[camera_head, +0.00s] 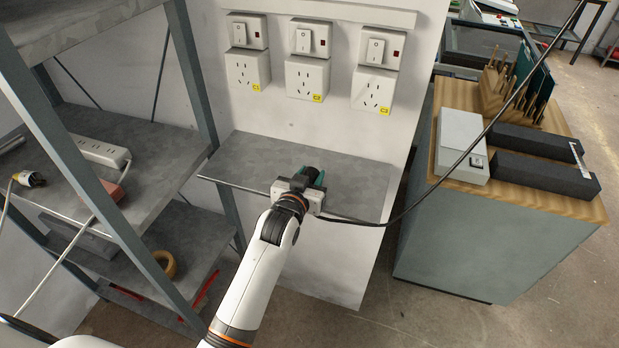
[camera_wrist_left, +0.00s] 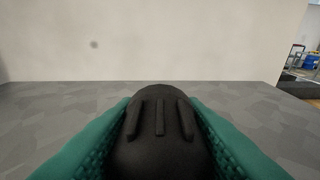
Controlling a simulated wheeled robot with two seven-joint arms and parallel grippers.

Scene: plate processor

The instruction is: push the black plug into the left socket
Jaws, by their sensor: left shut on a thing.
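My left gripper (camera_head: 314,179) is over the grey wall shelf, shut on the black plug (camera_head: 306,174). In the left wrist view the plug (camera_wrist_left: 156,130) sits between the green finger pads of the gripper (camera_wrist_left: 158,135), its ribbed top facing up. Its prongs are not visible. The left socket (camera_head: 247,70), labelled C1, is on the white wall above and to the left of the gripper. The middle socket (camera_head: 307,78) and the right socket (camera_head: 373,90) are beside it. Each has a switch above it. My right gripper is not in view.
The grey shelf (camera_head: 240,155) is bare around the gripper. A black cable (camera_head: 420,195) runs from near the gripper up to the right. A metal rack (camera_head: 190,70) with a power strip (camera_head: 100,151) stands at left. A wood-topped cabinet (camera_head: 480,230) stands at right.

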